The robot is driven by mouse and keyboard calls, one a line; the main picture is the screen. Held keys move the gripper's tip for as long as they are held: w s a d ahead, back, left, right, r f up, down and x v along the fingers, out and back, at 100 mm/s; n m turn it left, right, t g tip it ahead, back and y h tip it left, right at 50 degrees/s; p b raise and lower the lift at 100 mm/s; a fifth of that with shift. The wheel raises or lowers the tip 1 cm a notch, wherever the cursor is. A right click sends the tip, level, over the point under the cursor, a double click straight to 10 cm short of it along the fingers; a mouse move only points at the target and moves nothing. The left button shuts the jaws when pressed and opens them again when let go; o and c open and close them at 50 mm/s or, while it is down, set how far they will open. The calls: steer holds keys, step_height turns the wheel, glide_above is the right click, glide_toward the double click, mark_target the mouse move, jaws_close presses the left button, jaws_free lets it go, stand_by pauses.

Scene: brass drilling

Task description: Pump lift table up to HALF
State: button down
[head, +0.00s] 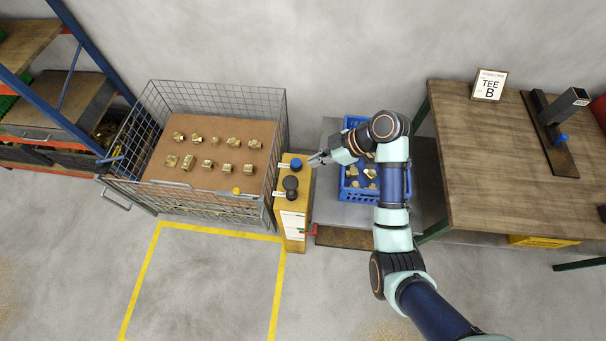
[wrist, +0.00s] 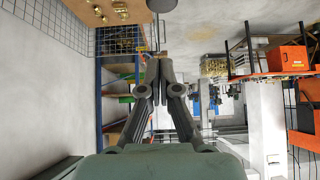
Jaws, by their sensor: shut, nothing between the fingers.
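The lift table's grey top (head: 327,209) stands between the mesh cage and the wooden bench, with a blue crate (head: 352,193) on it. Beside its left edge is a yellow post (head: 289,216) with a blue knob (head: 296,163) and black knobs (head: 290,183) on top. Small white labels sit by the knobs; their text is too small to read. A red lever (head: 308,232) sticks out low on the post's right side. My gripper (head: 314,160) is shut and empty, just right of the blue knob. In the wrist view its fingers (wrist: 160,58) meet.
A mesh cage (head: 215,205) with several brass fittings on a brown board stands left of the post. A wooden bench (head: 500,200) with a "TEE B" card (head: 489,85) is on the right. The yellow-marked floor (head: 205,285) in front is clear. My arm covers part of the crate.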

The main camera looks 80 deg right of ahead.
steer(key=shift+a+r, duration=0.15)
glide_above(287, 181)
steer(key=s, duration=0.3)
steer(key=f, duration=0.7)
steer(key=shift+w+d, duration=0.15)
steer(key=shift+d, duration=0.05)
step_height(287, 181, down, 4)
steer(key=shift+w+r, duration=0.1)
steer(key=shift+r, duration=0.1)
steer(key=shift+f, duration=0.4)
steer(key=shift+f, duration=0.1)
